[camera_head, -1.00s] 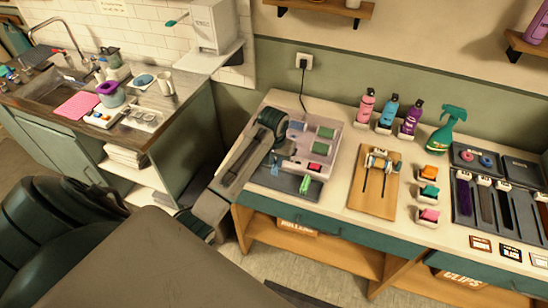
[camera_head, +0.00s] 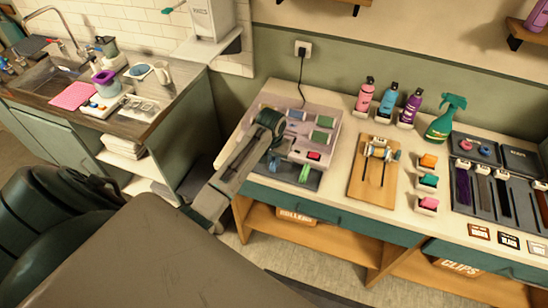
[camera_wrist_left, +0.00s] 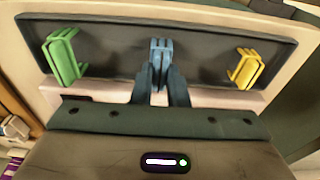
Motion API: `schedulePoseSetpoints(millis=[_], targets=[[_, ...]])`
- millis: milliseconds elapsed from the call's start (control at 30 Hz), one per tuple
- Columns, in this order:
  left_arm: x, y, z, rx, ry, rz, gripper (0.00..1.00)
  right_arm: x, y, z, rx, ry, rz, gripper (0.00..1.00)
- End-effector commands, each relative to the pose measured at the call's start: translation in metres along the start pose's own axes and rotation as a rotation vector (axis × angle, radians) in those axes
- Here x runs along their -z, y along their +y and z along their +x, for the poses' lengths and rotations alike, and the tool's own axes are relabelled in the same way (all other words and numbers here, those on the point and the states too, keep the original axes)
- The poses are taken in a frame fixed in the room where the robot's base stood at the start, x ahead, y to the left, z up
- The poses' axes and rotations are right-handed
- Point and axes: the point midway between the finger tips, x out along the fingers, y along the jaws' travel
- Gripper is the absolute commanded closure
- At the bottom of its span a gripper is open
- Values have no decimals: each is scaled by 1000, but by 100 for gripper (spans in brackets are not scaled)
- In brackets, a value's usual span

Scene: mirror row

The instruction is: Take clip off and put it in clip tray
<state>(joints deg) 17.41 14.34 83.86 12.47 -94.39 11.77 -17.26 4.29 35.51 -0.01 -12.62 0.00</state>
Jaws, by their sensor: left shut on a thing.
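My left gripper (camera_wrist_left: 160,88) is shut on a blue clip (camera_wrist_left: 160,52), with a finger on each side of its lower part. The clip is over the middle of a dark tray (camera_wrist_left: 110,42); I cannot tell whether it touches the tray floor. A green clip (camera_wrist_left: 63,57) stands at the tray's left end and a yellow clip (camera_wrist_left: 245,68) at its right end. In the head view the left gripper (camera_head: 273,163) hides part of the dark tray (camera_head: 284,181), and the green clip (camera_head: 304,174) shows beside it. My right gripper is not in view.
A pale case (camera_head: 328,112) with coloured pads lies just behind the tray. A wooden board (camera_head: 368,188) with a clamp is to the right, then small coloured blocks in white holders. Bottles (camera_head: 388,99) stand at the back. A sink counter (camera_head: 150,110) is at the left.

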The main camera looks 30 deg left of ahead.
Motion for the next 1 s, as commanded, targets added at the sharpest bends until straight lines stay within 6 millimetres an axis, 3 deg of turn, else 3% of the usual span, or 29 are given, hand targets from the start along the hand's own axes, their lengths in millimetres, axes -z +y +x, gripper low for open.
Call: schedulePoseSetpoints(millis=[433,1000], targets=[[0,0,-1,0,-1,0,100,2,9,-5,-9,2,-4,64],[0,0,0,0,0,0,100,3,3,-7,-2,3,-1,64]])
